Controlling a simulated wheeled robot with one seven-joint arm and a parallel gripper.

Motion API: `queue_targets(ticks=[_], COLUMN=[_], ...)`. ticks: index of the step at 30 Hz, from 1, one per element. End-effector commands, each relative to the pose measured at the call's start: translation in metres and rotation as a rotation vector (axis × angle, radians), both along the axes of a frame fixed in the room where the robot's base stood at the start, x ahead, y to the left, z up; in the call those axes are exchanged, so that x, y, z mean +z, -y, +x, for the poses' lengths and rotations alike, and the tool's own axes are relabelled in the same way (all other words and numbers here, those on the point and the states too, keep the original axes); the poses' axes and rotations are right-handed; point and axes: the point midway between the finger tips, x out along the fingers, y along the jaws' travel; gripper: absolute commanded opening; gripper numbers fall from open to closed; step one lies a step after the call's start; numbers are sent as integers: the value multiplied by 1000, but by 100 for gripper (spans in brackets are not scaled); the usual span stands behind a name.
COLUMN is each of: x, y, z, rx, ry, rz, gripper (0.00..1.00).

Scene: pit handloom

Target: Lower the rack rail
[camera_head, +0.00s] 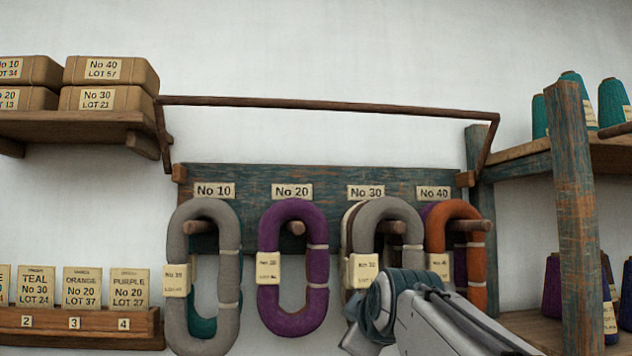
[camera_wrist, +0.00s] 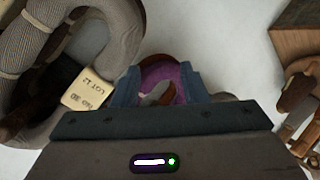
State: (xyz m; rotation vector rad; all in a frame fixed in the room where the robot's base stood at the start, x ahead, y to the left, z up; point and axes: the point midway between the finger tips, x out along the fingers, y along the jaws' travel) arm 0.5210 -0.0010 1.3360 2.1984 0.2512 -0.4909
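The rack rail (camera_head: 330,105) is a thin brown bar with a bent arm at each end. It stands raised above the painted rack board (camera_head: 330,178), its arms running down to the board's two ends. My gripper (camera_head: 366,312) is low in front of the No 30 grey hank (camera_head: 385,208), well below the rail. In the wrist view its two blue-grey fingers (camera_wrist: 160,88) stand apart and look open. Purple yarn (camera_wrist: 165,75) and a brown tip show between them, seemingly beyond the fingers. The rail cannot be made out in the wrist view.
Hanks hang on pegs: grey at No 10 (camera_head: 230,265), purple at No 20 (camera_head: 268,270), orange at No 40 (camera_head: 477,260). A box shelf (camera_head: 80,125) is at left, a label ledge (camera_head: 80,322) below it. A post (camera_head: 577,220) and cone shelves stand at right.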

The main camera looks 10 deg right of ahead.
Motion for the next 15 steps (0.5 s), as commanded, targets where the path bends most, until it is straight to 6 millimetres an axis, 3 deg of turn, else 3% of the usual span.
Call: queue_targets(ticks=[1,3,6,10,12,15], x=[74,147,240,327,356,380], y=[1,1,2,2,2,2], z=[7,12,9,-4,-11,-17], rx=[30,65,84,78,71,61], ry=[103,231,396,552,607,652], rz=[-79,-201,-366,-537,-602,-659], gripper=[40,40,40,40,40,40])
